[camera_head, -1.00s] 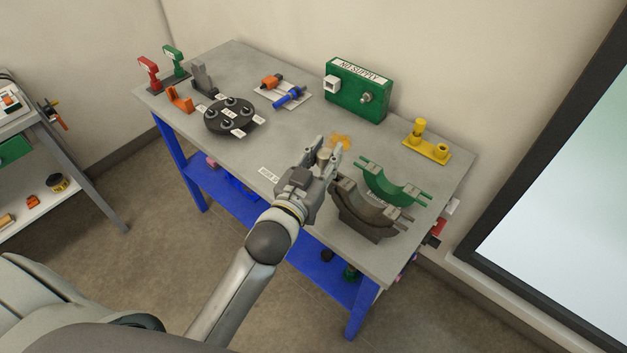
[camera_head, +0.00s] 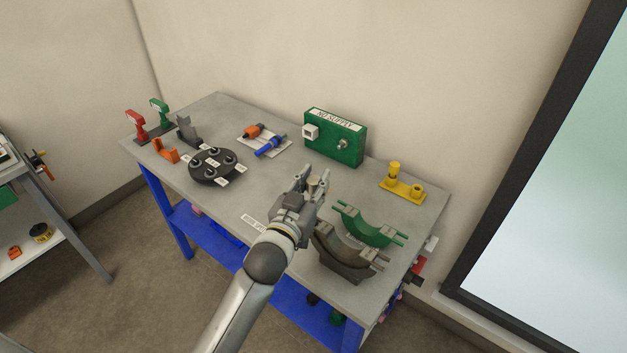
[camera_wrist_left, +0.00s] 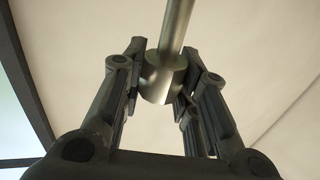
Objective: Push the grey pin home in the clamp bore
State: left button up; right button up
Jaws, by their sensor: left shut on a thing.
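My left gripper (camera_head: 314,183) is above the front middle of the bench, pointing away from me. It is shut on the grey pin (camera_head: 315,186), whose thick round end shows between the fingertips. In the left wrist view the pin (camera_wrist_left: 165,75) has a wide collar between the fingers and a thinner shaft running up out of the frame. The clamp has a dark grey half-round cradle (camera_head: 345,262) and a green half-round part (camera_head: 367,229) with rods at their ends. Both lie right of the gripper, apart from the pin. I cannot make out the bore. My right gripper is not in view.
A green supply box (camera_head: 335,138) stands at the back. A yellow stand (camera_head: 402,190) is at the right rear. A black round plate (camera_head: 213,165) with several posts is at the left. Bare bench top (camera_head: 260,185) lies left of the gripper.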

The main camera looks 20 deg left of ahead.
pick_arm(q)
jog(key=shift+f+b, duration=0.55)
jog(key=shift+f, duration=0.4)
jog(key=shift+f+b, duration=1.15)
jog(key=shift+f, duration=0.6)
jog(key=shift+p, duration=0.4)
jog(key=shift+f, duration=0.2)
jog(key=shift+f+b, duration=1.8)
jog(key=shift+f, duration=0.5)
jog(key=o, duration=1.1)
